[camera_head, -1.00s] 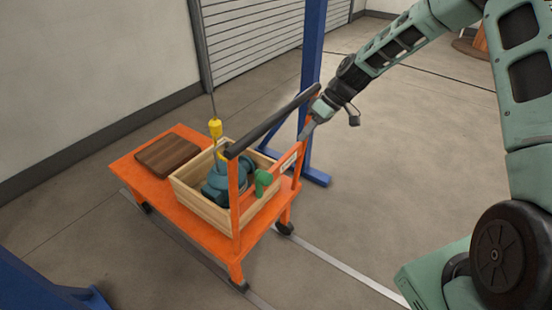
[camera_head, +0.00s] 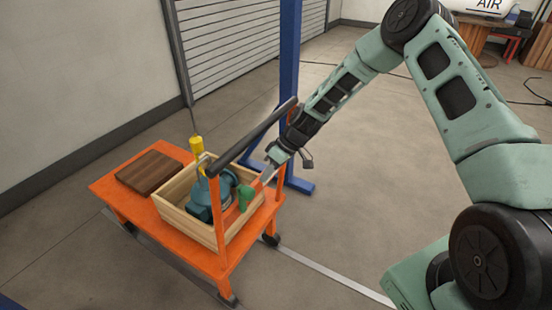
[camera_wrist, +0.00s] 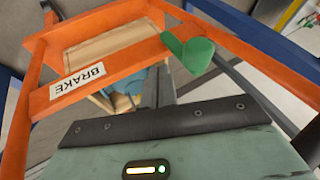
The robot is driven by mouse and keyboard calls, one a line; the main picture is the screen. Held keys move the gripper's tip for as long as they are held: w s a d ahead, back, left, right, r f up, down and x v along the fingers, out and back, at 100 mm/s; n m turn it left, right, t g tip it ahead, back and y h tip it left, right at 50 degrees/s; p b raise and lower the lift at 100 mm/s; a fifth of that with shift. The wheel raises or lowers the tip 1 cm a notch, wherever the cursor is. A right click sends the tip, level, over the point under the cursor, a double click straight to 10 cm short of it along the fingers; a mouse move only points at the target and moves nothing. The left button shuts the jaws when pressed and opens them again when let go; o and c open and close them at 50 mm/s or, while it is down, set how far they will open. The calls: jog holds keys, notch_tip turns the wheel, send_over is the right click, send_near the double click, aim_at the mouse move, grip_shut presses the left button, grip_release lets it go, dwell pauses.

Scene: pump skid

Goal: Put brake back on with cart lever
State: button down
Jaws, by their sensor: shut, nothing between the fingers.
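The green brake lever (camera_head: 244,197) sits on the orange crossbar at the handle end of the cart (camera_head: 140,206). In the wrist view the lever (camera_wrist: 190,52) is a bent green piece at upper centre, and a white BRAKE label (camera_wrist: 77,80) is on the crossbar to its left. My gripper (camera_head: 266,177) is shut and empty, pointing down beside the crossbar, just right of the lever in the head view. In the wrist view its fingers (camera_wrist: 157,88) are together below and left of the lever. I cannot tell whether they touch it or the bar.
A wooden crate (camera_head: 180,217) with a teal pump (camera_head: 200,205) stands on the cart, beside a brown board (camera_head: 150,172). A yellow hoist piece (camera_head: 196,144) hangs above. The dark push handle (camera_head: 255,138) and a blue post (camera_head: 289,60) are close to my arm.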

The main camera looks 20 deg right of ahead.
aim_at(246, 194)
jog(key=s+a, duration=0.2)
jog(key=shift+a+p, duration=0.3)
jog(key=shift+p, duration=0.05)
jog(key=shift+a, duration=0.1)
jog(key=a+h, duration=0.1)
jog(key=s+a+t+h, duration=0.1)
jog(key=s+a+h+b, duration=0.1)
jog(key=shift+r+n+t, duration=0.35)
jog(key=shift+n+t, duration=0.05)
jog(key=shift+s+a+f+n+t+h, duration=0.15)
jog(key=shift+s+a+t+h, duration=0.25)
jog(key=shift+s+a+h, duration=0.2)
jog(key=shift+s+a+r+n+t+h, duration=0.15)
jog(key=shift+s+a+t+h, duration=0.3)
jog(key=shift+a, duration=0.25)
jog(key=s+a+f+t+h, duration=0.2)
jog(key=s+a+f+h, duration=0.1)
jog(key=s+a+f, duration=0.1)
jog(key=shift+a+f+n, duration=0.3)
jog(key=shift+a+f, duration=0.1)
jog(key=shift+a, duration=0.35)
